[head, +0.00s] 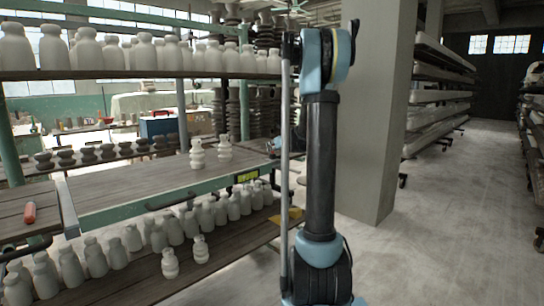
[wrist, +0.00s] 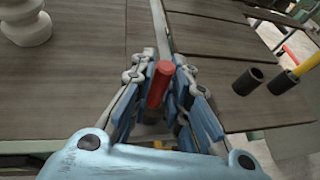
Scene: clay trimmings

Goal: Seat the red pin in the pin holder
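The red pin (wrist: 158,86) stands between the two fingers of my gripper (wrist: 162,90) in the wrist view. The fingers are close along both its sides, so my gripper appears shut on it. The lower part of the pin is shaded and partly hidden. Two dark, cup-like cylinders stand on the boards to the right: a nearer one (wrist: 248,80) and another (wrist: 283,83) by a yellow rod (wrist: 308,65). I cannot tell which is the pin holder. In the head view a red cylinder (head: 29,213) shows at the far left; my gripper is not clear there.
A white ribbed insulator (wrist: 27,22) stands at upper left in the wrist view. In the head view, two pale insulators (head: 197,154) (head: 224,148) stand on the wooden bench (head: 130,186). Shelves of pale insulators lie above and below. A concrete pillar (head: 375,110) stands right of my arm.

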